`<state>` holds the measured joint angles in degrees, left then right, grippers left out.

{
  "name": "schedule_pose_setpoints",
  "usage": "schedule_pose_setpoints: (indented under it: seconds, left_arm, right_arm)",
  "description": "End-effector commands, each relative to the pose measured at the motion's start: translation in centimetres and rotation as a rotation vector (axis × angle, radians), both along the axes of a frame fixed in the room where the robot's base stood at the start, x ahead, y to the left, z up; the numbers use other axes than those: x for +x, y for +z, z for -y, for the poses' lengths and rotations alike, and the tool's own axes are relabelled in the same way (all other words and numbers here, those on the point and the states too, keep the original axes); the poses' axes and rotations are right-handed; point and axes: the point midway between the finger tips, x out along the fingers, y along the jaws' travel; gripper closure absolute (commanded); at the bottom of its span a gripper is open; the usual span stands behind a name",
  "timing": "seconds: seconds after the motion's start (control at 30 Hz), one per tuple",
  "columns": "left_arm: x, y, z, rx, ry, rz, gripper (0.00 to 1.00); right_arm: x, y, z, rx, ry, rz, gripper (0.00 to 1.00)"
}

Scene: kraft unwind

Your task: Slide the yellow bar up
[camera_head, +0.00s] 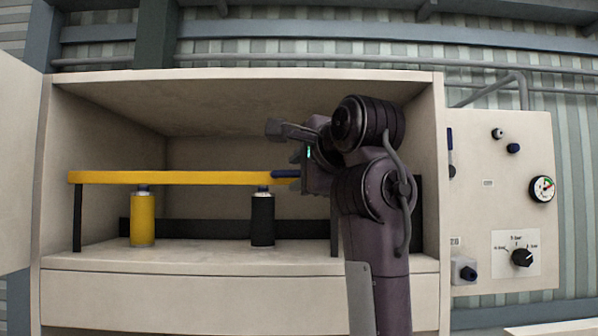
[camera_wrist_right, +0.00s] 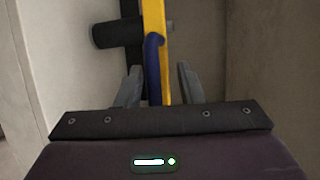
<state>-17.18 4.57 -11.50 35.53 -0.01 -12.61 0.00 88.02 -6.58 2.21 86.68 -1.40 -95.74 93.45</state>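The yellow bar (camera_head: 170,177) runs level across the front of an open cabinet, above two cans. A dark blue handle (camera_head: 285,173) is at its right part. My right gripper (camera_head: 284,148) is at this right end, its arm coming up from below and hiding the bar's far right. In the right wrist view, the gripper (camera_wrist_right: 158,85) is open, with one finger on each side of the blue handle (camera_wrist_right: 153,70) and the yellow bar (camera_wrist_right: 154,25). Gaps show between the fingers and the handle. My left gripper is not in view.
A yellow can (camera_head: 143,220) and a black can (camera_head: 262,220) stand on the cabinet (camera_head: 90,258) floor under the bar. The cabinet's right wall is close to my right arm. A panel (camera_head: 490,210) with a gauge and knobs is at right. Space above the bar is clear at left.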

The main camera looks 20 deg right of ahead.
Motion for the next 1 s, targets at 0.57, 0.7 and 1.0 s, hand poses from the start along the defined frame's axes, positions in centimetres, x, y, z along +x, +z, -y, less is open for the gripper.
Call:
schedule_pose_setpoints:
  seconds: [0.57,0.7,1.0]
  left_arm:
    - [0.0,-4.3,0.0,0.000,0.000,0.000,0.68]
    - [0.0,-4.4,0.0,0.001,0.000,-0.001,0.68]
    - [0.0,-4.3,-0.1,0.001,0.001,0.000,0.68]
  right_arm:
    - [-7.0,1.2,0.9,0.000,-0.001,0.004,0.66]
    - [-7.5,1.4,0.9,0.000,-0.001,0.000,0.66]
    - [-7.5,1.5,0.9,0.000,0.000,0.000,0.66]
